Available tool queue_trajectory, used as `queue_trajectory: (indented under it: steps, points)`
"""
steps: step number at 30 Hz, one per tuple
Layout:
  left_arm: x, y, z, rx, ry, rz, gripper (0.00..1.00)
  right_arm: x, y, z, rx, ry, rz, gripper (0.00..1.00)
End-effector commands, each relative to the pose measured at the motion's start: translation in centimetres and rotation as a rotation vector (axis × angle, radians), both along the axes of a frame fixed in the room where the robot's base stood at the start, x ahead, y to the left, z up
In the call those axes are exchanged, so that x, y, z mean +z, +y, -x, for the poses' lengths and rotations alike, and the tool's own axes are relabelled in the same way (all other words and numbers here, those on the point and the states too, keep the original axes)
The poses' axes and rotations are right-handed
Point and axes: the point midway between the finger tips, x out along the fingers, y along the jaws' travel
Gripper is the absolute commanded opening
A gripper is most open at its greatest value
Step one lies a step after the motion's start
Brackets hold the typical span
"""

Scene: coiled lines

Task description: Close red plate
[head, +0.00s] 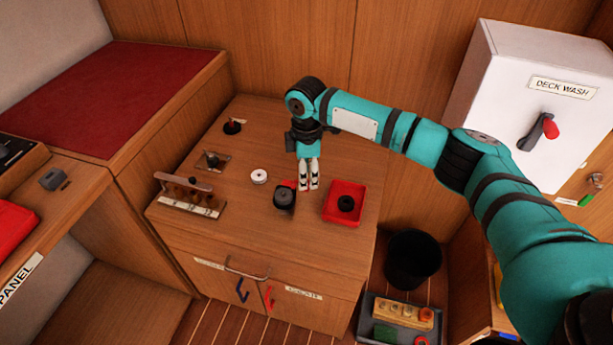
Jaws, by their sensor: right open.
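My right gripper (309,187) hangs down over the wooden counter, its arm coming in from the right; its white fingers look only slightly apart. A small red piece (290,184) shows beside the fingers, at the back of a dark block (284,201); whether the fingers touch it I cannot tell. A red square tray (331,216) with a round black piece (346,203) in it sits just right of the gripper. Which red part is the red plate is not clear. My left gripper is not in view.
The wooden counter (240,232) also bears a white ring (259,176), a wooden rack (190,196) and small fittings at the back left. A white deck wash box (500,85) stands at right. A black bin (412,260) is below.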

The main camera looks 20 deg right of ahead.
Motion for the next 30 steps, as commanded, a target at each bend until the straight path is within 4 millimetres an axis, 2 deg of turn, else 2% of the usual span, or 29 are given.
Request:
queue_trajectory:
  steps: [6, 14, 24, 30]
  points:
    - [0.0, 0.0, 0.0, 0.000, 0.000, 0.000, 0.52, -1.6, 0.0, 0.0, 0.000, -0.001, 0.000, 0.41]
    - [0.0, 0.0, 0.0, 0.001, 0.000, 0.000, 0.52, -1.7, 0.0, 0.0, 0.000, -0.002, 0.000, 0.41]
    - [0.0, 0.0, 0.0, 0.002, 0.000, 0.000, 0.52, -1.6, 0.0, 0.0, 0.000, -0.001, 0.000, 0.00]
    - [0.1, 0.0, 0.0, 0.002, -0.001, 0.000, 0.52, -1.6, 0.0, 0.0, -0.002, -0.001, 0.000, 0.00]
